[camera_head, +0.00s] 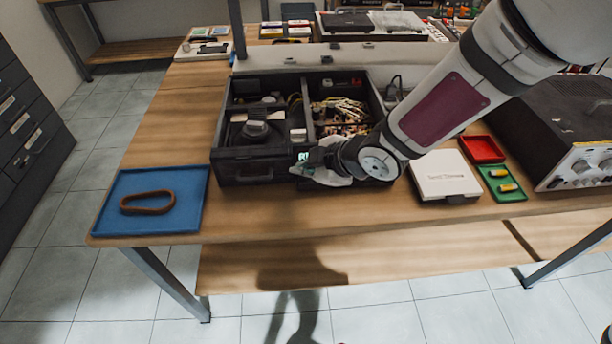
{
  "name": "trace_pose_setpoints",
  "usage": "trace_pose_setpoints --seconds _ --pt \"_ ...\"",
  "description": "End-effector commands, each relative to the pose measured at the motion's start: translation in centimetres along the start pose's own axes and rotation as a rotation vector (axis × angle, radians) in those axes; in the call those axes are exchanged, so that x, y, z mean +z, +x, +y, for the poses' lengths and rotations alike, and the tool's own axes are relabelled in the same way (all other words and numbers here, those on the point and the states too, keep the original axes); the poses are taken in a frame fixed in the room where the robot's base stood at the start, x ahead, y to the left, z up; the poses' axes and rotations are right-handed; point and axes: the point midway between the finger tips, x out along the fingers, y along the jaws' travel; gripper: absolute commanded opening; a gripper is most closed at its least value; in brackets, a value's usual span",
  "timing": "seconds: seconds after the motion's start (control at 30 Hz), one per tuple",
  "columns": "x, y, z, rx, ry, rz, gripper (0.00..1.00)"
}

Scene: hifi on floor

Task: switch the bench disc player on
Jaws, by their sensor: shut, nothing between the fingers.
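The disc player appears to be the open-topped black unit (262,172) on the wooden bench, with its inner parts showing. A dark round mechanism sits in its left half and a crowded board in its right half. My gripper (316,170) is at the right part of its front face, shut and empty. I cannot tell whether it touches the face. A small green glow shows at the gripper's left side; I cannot tell whether it is a lit display on the player. My gripper and wrist hide the right part of the front, including any button there.
A blue tray (194,221) with a brown belt (147,202) lies left. A white box (443,172), red tray (482,149) and green tray (508,193) with yellow cells lie right, beside a large grey-black instrument (561,120). Bare wood shows along the front edge.

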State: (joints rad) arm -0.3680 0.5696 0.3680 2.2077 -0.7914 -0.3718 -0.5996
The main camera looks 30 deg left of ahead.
Motion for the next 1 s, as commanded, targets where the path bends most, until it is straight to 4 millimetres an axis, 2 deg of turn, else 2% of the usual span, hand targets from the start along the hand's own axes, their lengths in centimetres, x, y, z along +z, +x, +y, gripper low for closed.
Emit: trace_pose_setpoints --seconds 0.8,1.0 --pt "-3.0 -4.0 2.8 0.000 0.001 0.000 0.00" --pt "-3.1 -4.2 3.0 0.000 0.001 0.000 0.00"
